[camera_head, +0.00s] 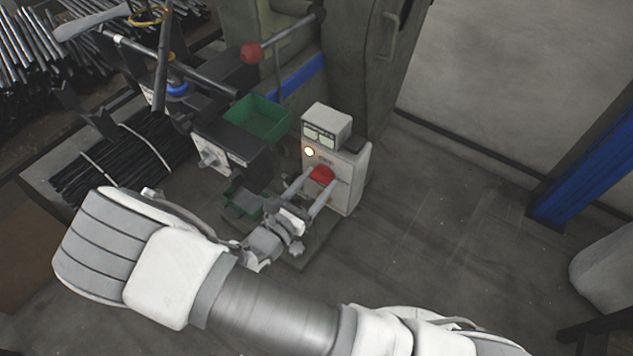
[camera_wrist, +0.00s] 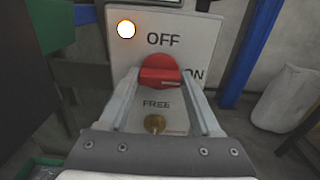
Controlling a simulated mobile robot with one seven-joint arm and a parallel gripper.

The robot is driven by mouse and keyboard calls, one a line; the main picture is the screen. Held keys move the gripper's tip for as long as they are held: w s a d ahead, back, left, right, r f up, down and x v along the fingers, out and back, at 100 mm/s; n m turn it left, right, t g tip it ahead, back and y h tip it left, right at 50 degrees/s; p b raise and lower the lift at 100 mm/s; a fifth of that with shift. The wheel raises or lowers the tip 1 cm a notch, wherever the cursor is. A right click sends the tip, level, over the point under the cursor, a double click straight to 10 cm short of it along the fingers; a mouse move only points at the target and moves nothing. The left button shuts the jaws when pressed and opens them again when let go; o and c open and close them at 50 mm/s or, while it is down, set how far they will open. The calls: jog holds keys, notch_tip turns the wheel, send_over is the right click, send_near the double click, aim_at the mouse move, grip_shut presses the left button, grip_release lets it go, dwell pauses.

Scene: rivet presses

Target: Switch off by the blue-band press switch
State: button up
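The red rotary switch (camera_head: 322,173) sits on the front of a pale control box (camera_head: 347,187) beside the press with a blue band (camera_head: 300,77). In the wrist view the red switch (camera_wrist: 158,68) has its grip bar lying level, in line with the ON label at right; OFF is above and FREE below. A round lamp (camera_wrist: 126,29) at upper left glows white; this lamp (camera_head: 309,151) also shows lit in the head view. My gripper (camera_wrist: 159,82) has its fingers apart, one on each side of the switch. I cannot tell whether they touch it.
A brass key lock (camera_wrist: 154,123) sits below the switch. A green bin (camera_head: 258,117) and a dark block with a grey knob (camera_head: 228,155) stand left of the box. A red-ball lever (camera_head: 251,53) juts out above. Floor to the right is clear up to a blue post (camera_head: 590,165).

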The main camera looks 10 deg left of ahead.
jog(key=c, duration=0.7)
jog(key=shift+r+n+p, duration=0.1)
jog(key=shift+n+p, duration=0.2)
jog(key=shift+p, duration=0.05)
jog(key=n+p, duration=0.2)
jog(key=shift+r+n, duration=0.1)
jog(key=shift+n, duration=0.3)
jog(key=n+p, duration=0.3)
jog(key=n, duration=0.2)
jog(key=n+p, duration=0.2)
jog(key=n, duration=0.7)
jog(key=shift+f+n+p, duration=0.2)
jog(key=shift+n+p, duration=0.1)
jog(key=shift+p, duration=0.05)
